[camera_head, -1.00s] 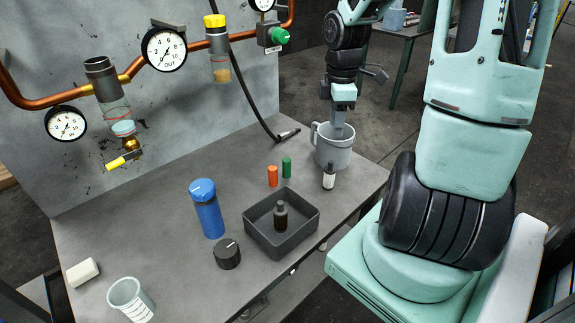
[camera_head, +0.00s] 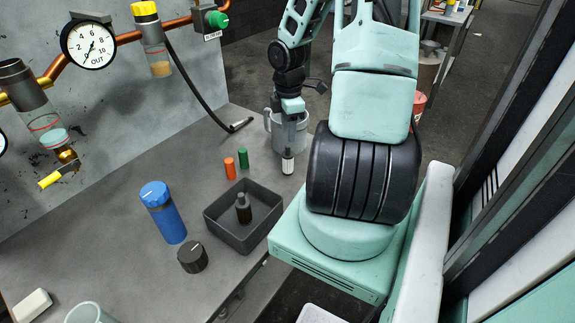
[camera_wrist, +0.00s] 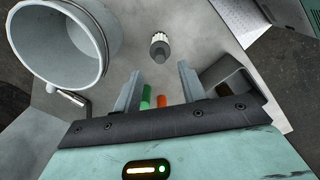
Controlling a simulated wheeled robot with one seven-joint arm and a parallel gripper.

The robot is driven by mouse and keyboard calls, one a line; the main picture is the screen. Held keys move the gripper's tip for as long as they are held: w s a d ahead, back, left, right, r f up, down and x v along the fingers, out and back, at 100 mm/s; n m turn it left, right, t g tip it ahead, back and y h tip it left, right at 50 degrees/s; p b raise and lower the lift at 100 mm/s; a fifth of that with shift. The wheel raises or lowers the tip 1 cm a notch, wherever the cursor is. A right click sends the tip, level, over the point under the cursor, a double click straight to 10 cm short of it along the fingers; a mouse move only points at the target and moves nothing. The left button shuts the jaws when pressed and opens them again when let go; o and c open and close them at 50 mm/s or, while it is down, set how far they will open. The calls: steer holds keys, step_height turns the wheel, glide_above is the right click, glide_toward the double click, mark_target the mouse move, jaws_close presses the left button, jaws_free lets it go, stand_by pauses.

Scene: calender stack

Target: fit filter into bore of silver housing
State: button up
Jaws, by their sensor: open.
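The filter, a small white ribbed cylinder with a dark end (camera_head: 288,162), stands on the bench just in front of a grey mug. It also shows in the wrist view (camera_wrist: 160,43), beyond my fingertips and apart from them. My gripper (camera_head: 290,140) points down beside the mug. Its fingers are apart and empty in the wrist view (camera_wrist: 158,85). The silver housing (camera_head: 24,86) is a grey metal cylinder on the copper pipe at the back panel, far left. A clear bowl (camera_head: 48,127) is below it. I cannot see into its bore.
The grey mug (camera_wrist: 62,45) is close to my gripper. Orange (camera_head: 230,168) and green (camera_head: 243,158) cylinders stand left of the filter.

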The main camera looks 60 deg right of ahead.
mark_target(288, 146)
steer(key=shift+f+b, duration=0.55)
steer(key=shift+f, duration=2.5)
jaws_close()
